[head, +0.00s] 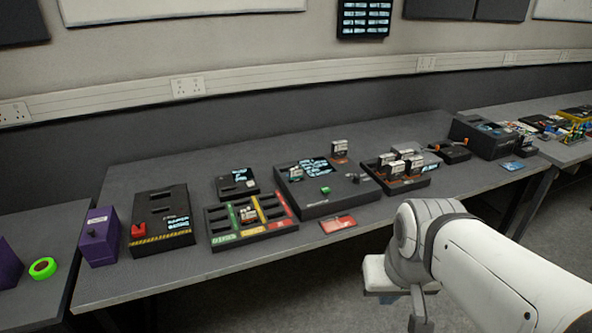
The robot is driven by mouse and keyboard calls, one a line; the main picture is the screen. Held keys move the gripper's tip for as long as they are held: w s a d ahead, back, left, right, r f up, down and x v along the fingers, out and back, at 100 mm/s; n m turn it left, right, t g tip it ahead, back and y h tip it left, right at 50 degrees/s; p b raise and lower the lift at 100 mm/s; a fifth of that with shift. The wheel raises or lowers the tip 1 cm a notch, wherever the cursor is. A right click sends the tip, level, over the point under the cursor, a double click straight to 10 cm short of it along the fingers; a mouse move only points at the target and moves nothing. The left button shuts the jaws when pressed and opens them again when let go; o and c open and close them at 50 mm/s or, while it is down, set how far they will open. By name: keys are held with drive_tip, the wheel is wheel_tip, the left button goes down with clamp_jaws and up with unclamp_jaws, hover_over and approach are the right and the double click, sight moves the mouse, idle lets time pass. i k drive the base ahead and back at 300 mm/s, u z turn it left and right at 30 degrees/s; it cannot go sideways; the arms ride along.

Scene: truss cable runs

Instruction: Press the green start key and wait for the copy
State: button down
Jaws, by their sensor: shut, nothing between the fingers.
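The green start key (325,190) is a small raised green block on top of a dark box-shaped copier (318,208) near the middle of the table. The copier has a lit screen (316,165) with text too small to read. Upright cards stand at the copier: one (295,173) at its left and one (340,148) at its back right. My gripper (418,318) hangs below my white wrist at the lower right, in front of the table and well apart from the key. Its fingers are small here and look closed and empty.
A rack of several cards (422,183) stands right of the copier. A coloured sorting tray (215,240) and a black box with a red part (175,245) stand left. A red card (338,224) lies in front. A purple box (100,255) stands near the left edge.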

sight(326, 190)
drive_tip(key=u, duration=0.1)
drive_tip(key=i, duration=1)
